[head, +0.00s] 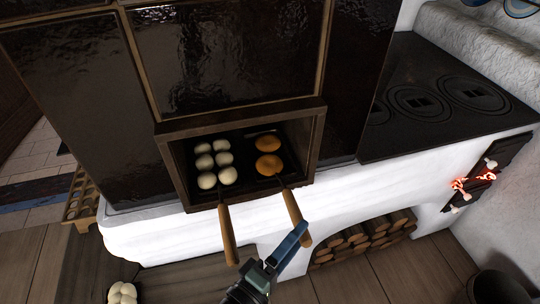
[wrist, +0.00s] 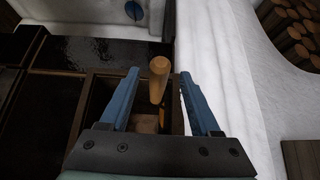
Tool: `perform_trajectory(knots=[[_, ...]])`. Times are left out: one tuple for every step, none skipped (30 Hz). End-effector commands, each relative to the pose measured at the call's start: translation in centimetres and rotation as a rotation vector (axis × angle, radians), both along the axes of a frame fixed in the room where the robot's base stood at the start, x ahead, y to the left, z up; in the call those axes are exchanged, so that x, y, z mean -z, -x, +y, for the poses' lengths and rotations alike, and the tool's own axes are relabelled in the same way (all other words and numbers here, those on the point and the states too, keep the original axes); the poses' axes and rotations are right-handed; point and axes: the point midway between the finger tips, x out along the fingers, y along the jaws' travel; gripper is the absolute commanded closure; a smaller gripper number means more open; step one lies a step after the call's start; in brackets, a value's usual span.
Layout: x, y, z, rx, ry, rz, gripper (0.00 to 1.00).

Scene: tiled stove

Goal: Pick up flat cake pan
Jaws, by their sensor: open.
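The flat cake pan (head: 281,179) is dark and sits in the square stove opening, on the right in the head view. Two orange-brown flat cakes (head: 268,164) lie on it. Its wooden handle (head: 291,207) sticks out of the opening toward me. My gripper (head: 298,236) is open and empty at the outer end of this handle. In the wrist view a wooden handle (wrist: 158,80) shows between the two blue fingers (wrist: 159,75), with a gap on both sides. The pan itself is mostly hidden in the wrist view.
A second pan with several white dough balls (head: 206,161) sits close on the left, its wooden handle (head: 228,235) also sticking out. The opening's frame (head: 176,165) surrounds both pans. A white ledge (head: 150,232) and stacked logs (head: 355,240) lie below. Embers glow at right (head: 473,183).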

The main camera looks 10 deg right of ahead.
Motion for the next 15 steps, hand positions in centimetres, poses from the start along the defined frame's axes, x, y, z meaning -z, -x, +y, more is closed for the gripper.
perform_trajectory(knots=[[0.0, -0.2, -0.2, 0.001, -0.001, -0.001, 0.36], [0.0, -0.4, -0.4, 0.001, -0.001, -0.001, 0.36], [-0.1, -0.7, -0.8, 0.002, -0.001, -0.001, 0.36], [-0.1, -1.0, -1.1, 0.003, -0.001, -0.002, 0.36], [-0.1, -1.3, -1.4, 0.004, -0.001, -0.002, 0.36], [-0.2, -1.8, -1.9, 0.004, -0.001, -0.002, 0.36], [-0.2, -2.1, -2.2, 0.004, -0.001, -0.002, 0.36], [-0.2, -2.5, -2.5, 0.003, -0.001, -0.002, 0.36], [-0.1, -2.8, -3.0, 0.003, -0.001, -0.001, 0.36], [-0.1, -3.0, -3.3, 0.002, -0.001, -0.001, 0.36], [-0.1, -3.2, -3.5, 0.003, -0.001, -0.001, 0.36], [-0.1, -3.3, -3.8, 0.002, -0.001, -0.001, 0.36], [-0.1, -3.5, -3.9, 0.001, -0.001, -0.001, 0.36], [-0.1, -3.5, -3.9, 0.000, -0.001, -0.001, 0.36], [-0.1, -3.6, -4.0, 0.000, -0.001, -0.001, 0.36]])
